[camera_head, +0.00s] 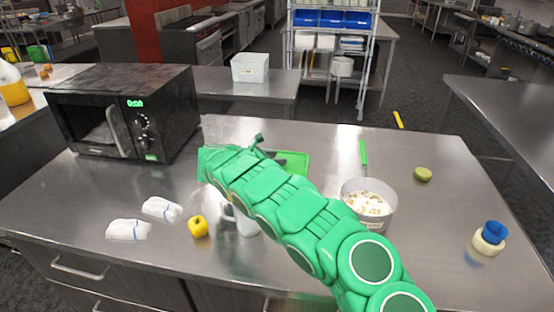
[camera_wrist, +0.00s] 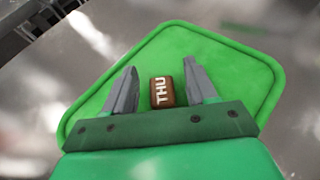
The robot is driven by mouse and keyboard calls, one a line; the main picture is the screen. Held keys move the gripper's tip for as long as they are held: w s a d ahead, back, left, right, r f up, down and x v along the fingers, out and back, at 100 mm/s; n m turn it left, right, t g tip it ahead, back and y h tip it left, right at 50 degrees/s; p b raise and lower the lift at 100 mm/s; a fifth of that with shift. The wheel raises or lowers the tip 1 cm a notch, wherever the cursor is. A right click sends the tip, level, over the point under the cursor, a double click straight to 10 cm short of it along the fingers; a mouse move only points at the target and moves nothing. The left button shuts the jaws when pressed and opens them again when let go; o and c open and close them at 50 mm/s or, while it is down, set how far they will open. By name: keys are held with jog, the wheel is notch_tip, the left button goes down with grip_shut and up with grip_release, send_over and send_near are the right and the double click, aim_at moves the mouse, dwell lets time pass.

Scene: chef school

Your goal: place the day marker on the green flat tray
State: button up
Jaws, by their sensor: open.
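The day marker (camera_wrist: 162,92) is a small brown block with white letters "THU". In the wrist view it lies over the green flat tray (camera_wrist: 172,38), between my two fingers, with a gap on each side. It appears to rest on the tray. My gripper (camera_wrist: 161,65) is open around the marker, its grey fingers over the tray. In the head view the green flat tray (camera_head: 297,160) shows partly behind my green arm. The marker is hidden there, and the fingers cannot be made out.
A black microwave (camera_head: 125,110) stands at left. White packets (camera_head: 128,230), a yellow pepper (camera_head: 198,227) and a mug (camera_head: 243,222) lie on the near counter. A pot (camera_head: 370,205), a green fruit (camera_head: 423,174) and a blue-and-cream item (camera_head: 490,238) are at right.

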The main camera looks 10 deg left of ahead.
jog(key=v, duration=1)
jog(key=shift+s+a+r, duration=0.15)
jog(key=shift+s+a, duration=0.1)
